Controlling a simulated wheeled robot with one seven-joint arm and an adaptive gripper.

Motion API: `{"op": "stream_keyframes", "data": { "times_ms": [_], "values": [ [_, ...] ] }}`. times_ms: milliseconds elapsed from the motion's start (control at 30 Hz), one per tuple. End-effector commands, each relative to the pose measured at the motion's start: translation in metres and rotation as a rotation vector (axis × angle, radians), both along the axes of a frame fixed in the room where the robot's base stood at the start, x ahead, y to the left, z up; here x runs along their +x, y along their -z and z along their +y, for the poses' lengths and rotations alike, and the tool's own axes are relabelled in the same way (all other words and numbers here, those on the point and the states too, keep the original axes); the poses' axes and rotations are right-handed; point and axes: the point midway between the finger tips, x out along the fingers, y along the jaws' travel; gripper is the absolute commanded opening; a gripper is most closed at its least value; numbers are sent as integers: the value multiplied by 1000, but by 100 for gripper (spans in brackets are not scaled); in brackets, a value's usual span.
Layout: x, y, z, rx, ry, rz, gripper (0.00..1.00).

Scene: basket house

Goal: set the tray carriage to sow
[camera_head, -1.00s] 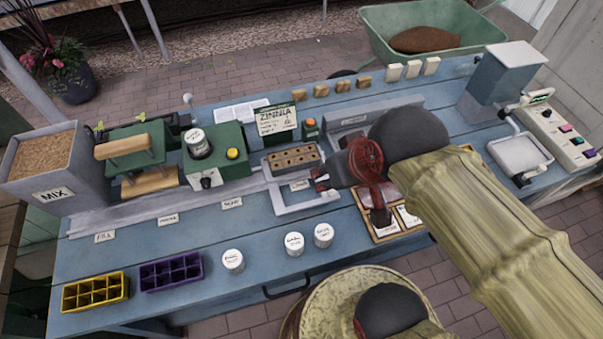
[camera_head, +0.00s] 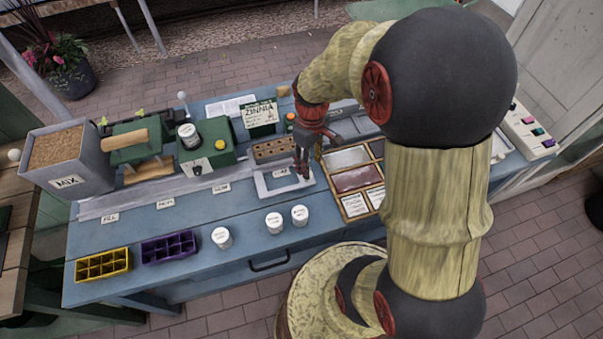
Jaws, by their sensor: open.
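The tray carriage (camera_head: 262,188) is a pale grey frame with a U-shaped front handle. It stands at the right end of its rail, around the rightmost small label (camera_head: 281,173), whose words I cannot read. A brown tray with holes (camera_head: 265,154) sits at its back. Other labels stand to the left along the rail: FILL (camera_head: 110,218), a blurred one (camera_head: 166,203), and one that seems to read SOW (camera_head: 221,187). My gripper (camera_head: 303,172) points down, open, at the right side of the carriage handle; I cannot tell whether it touches.
A green machine (camera_head: 208,158) with a yellow button stands behind the rail, left of the carriage. The MIX bin (camera_head: 67,181) is at the far left. White pots (camera_head: 273,222) and yellow (camera_head: 102,265) and purple (camera_head: 168,248) trays line the front. A wooden seed box (camera_head: 355,206) lies right.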

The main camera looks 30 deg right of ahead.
Motion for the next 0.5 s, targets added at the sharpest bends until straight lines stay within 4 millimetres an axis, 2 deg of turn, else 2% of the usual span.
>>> {"op": "stream_keyframes", "data": {
  "times_ms": [100,267,367,500],
  "values": [
    [16,-7,-5,-9,-111,-40,44],
    [17,-4,-5,-10,-196,-44,44],
    [16,3,-5,-9,-207,-43,44],
    [16,25,-4,-8,-206,-41,44]
  ]
}}
